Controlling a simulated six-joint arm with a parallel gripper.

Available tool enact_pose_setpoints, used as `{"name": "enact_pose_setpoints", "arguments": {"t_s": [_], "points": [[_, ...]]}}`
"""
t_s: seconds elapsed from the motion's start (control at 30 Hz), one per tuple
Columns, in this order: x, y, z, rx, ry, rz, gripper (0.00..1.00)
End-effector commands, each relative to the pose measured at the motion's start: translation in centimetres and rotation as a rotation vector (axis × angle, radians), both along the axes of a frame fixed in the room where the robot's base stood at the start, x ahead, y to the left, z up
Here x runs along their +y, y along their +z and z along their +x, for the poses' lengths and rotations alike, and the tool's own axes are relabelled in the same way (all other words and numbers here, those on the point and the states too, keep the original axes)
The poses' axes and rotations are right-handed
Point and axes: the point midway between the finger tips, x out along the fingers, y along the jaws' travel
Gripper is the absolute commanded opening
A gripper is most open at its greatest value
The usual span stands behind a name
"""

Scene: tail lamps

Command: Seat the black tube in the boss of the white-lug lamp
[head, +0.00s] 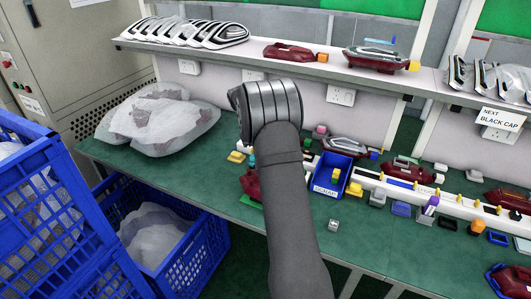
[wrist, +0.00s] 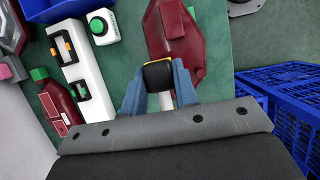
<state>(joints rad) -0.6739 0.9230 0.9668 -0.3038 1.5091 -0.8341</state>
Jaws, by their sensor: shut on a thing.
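In the wrist view, my gripper (wrist: 159,78) is shut on a black tube (wrist: 158,73) with a yellow edge, held between its blue-grey fingers. A dark red lamp (wrist: 190,48) lies beyond the tube on the green bench. A small white part (wrist: 167,100) shows between the fingers; I cannot tell whether it is that lamp's lug. The tube overlaps the lamp in the picture, and I cannot tell whether they touch. In the head view, my arm hides the gripper and tube. A red lamp (head: 249,184) is partly visible beside the arm.
In the wrist view, another red lamp (wrist: 59,106) with a green cap lies left, near a white rail (wrist: 84,72) and a green-button box (wrist: 101,27). In the head view, a blue bin (head: 320,185) stands right of my arm. A bag (head: 155,120) lies left.

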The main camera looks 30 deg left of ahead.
Motion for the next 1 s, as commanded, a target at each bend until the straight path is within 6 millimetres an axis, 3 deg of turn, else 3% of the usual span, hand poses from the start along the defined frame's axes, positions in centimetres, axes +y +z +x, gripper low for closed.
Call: {"name": "enact_pose_setpoints", "arguments": {"t_s": [0.37, 0.8, 1.0], "points": [[0.0, -0.7, 0.0, -0.001, 0.001, -0.003, 0.03], [-0.1, -4.8, 0.0, 0.0, 0.001, -0.004, 0.03], [0.0, -5.6, 0.1, -0.001, 0.002, -0.003, 0.03]]}}
